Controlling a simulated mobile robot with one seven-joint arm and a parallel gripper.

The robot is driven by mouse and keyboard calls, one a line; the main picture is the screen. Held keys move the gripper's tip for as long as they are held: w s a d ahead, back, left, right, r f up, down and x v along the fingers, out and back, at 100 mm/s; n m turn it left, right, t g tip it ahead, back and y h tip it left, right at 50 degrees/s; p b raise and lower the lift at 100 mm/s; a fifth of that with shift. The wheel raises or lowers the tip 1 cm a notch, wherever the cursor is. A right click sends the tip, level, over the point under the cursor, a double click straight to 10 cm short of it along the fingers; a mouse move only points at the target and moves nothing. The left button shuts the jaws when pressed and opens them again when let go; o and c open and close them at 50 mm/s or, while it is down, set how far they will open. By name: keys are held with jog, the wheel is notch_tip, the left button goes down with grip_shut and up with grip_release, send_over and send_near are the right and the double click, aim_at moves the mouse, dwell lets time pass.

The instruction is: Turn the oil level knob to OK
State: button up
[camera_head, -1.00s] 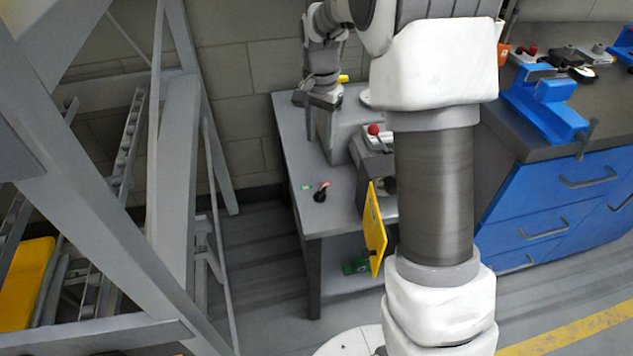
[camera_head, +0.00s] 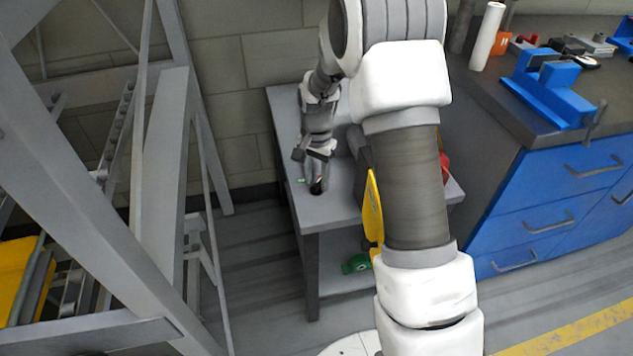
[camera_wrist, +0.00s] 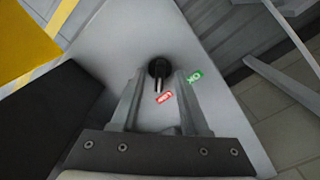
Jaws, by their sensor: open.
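The oil level knob (camera_wrist: 158,69) is a black knob on the grey table top (camera_wrist: 120,40). In the wrist view its pointer aims down the picture, towards a red label (camera_wrist: 165,97) that seems to read LOW. A green OK label (camera_wrist: 195,77) lies to the right of the knob. My gripper (camera_wrist: 160,84) is open, with one finger on each side of the pointer; I cannot tell whether they touch it. In the head view my gripper (camera_head: 317,186) is over the knob near the table's left edge and hides most of it.
A yellow panel (camera_head: 373,215) stands at the table's right front side, partly behind my arm. A green object (camera_head: 356,263) lies on the lower shelf. Grey metal framework (camera_head: 165,170) stands to the left. A blue-drawered workbench (camera_head: 545,215) stands to the right.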

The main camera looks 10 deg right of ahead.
jog(key=shift+f, duration=0.3)
grip_shut()
